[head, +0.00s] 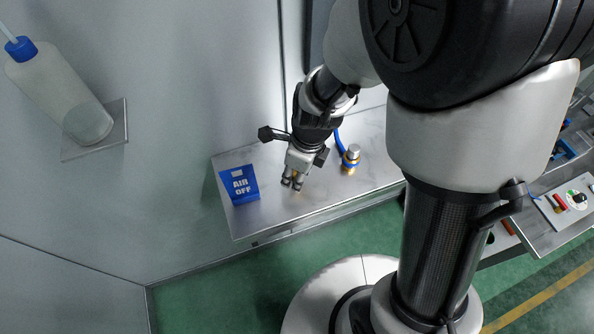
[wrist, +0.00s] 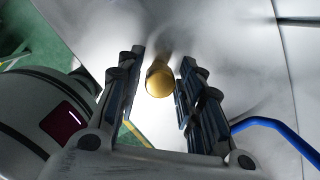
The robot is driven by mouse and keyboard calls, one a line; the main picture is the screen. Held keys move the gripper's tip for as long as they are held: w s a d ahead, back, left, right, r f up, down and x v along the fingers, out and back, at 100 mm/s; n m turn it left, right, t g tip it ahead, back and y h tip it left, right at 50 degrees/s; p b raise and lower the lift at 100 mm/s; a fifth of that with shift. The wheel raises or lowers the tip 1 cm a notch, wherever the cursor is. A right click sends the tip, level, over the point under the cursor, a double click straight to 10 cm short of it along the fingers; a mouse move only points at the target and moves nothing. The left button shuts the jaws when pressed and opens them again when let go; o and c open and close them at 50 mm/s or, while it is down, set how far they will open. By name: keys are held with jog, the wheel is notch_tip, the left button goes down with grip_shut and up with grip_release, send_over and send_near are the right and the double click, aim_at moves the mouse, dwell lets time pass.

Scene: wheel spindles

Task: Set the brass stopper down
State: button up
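The brass stopper (wrist: 159,80) shows in the wrist view between the fingertips of my gripper (wrist: 160,62), its rounded end toward the camera. A narrow gap shows between it and each finger. It appears to stand on the metal shelf (wrist: 235,60), though its contact with the surface is not clear. In the head view my gripper (head: 292,183) points down low over the shelf (head: 270,215), with its fingers apart. Only a small brass bit of the stopper shows there beside the fingertips.
A blue AIR OFF sign (head: 240,185) stands to the left on the shelf. A brass fitting (head: 350,160) with a blue hose stands to the right. A wash bottle (head: 60,90) sits on a wall ledge at far left. The front of the shelf is clear.

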jog(key=shift+o, duration=0.7)
jog(key=shift+r, duration=0.4)
jog(key=s+d+r+n+t+p, duration=0.1)
jog(key=s+d+r+n, duration=0.15)
jog(key=r, duration=0.35)
jog(key=s+d+r+n+p, duration=0.1)
jog(key=r+n+p, duration=0.1)
jog(key=r+n, duration=0.35)
jog(key=s+d+r+n+t+p, duration=0.1)
jog(key=s+d+r, duration=0.1)
jog(key=r, duration=0.6)
jog(key=s+d+r+n, duration=0.2)
jog(key=s+n, duration=0.2)
jog(key=n, duration=0.3)
jog(key=s+d+r+n+t+h, duration=0.1)
jog(key=s+d+r+n, duration=0.2)
jog(key=n, duration=0.4)
jog(key=shift+s+d+n+t+h, duration=0.15)
jog(key=shift+s+n+t+h, duration=0.2)
jog(key=shift+s, duration=0.2)
